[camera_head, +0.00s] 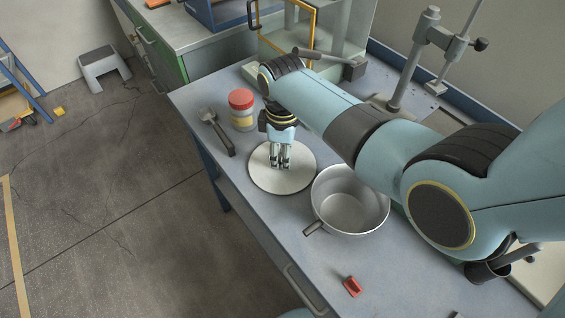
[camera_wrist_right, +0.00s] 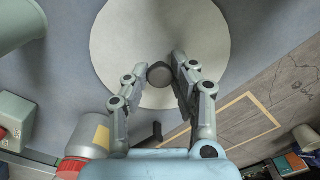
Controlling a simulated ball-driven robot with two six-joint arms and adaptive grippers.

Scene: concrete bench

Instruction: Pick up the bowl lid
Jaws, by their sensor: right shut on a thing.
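The bowl lid (camera_head: 283,181) is a round, pale disc lying near the left edge of the bench. My right gripper (camera_head: 281,165) points down over its middle. In the right wrist view the lid (camera_wrist_right: 120,40) fills the upper middle, with a dark round knob (camera_wrist_right: 160,75) at its centre. The right gripper's fingers (camera_wrist_right: 160,78) are closed around that knob. The lid appears flat on the bench; any small gap beneath it cannot be told. The metal bowl (camera_head: 349,199) stands open and empty to the right of the lid, its handle pointing left. My left gripper is not in view.
A jar with a red cap (camera_head: 241,110) stands behind the lid on the left, and a dark-handled brush-like tool (camera_head: 217,132) lies beside it. A small red object (camera_head: 352,287) lies at the front. A metal stand (camera_head: 408,60) rises at the back right.

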